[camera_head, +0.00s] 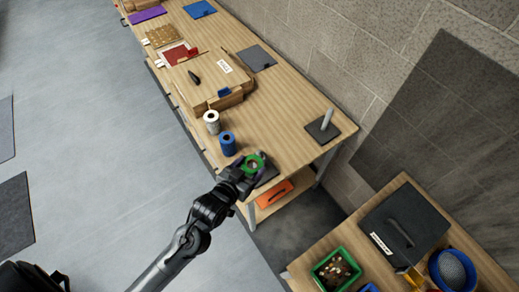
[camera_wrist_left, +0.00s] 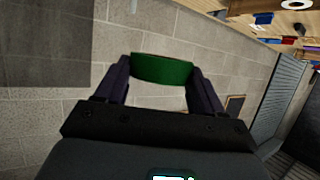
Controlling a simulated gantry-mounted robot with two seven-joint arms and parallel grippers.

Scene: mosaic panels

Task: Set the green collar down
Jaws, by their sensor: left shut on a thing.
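My left gripper (camera_head: 249,168) is shut on the green collar (camera_head: 259,157), a ring with an open middle, near the front end of the wooden bench. In the left wrist view the collar (camera_wrist_left: 162,69) sits between the two dark fingers. A dark square pad (camera_head: 270,174) shows partly behind the gripper and collar. I cannot tell whether the collar touches it. My right gripper is not in view.
A blue spool (camera_head: 228,145) and a white spool (camera_head: 212,124) stand just beyond the gripper. A dark plate with an upright grey peg (camera_head: 326,121) is at the bench's right edge. Bare wood (camera_head: 280,110) lies between. An orange thing (camera_head: 274,194) is on the lower shelf.

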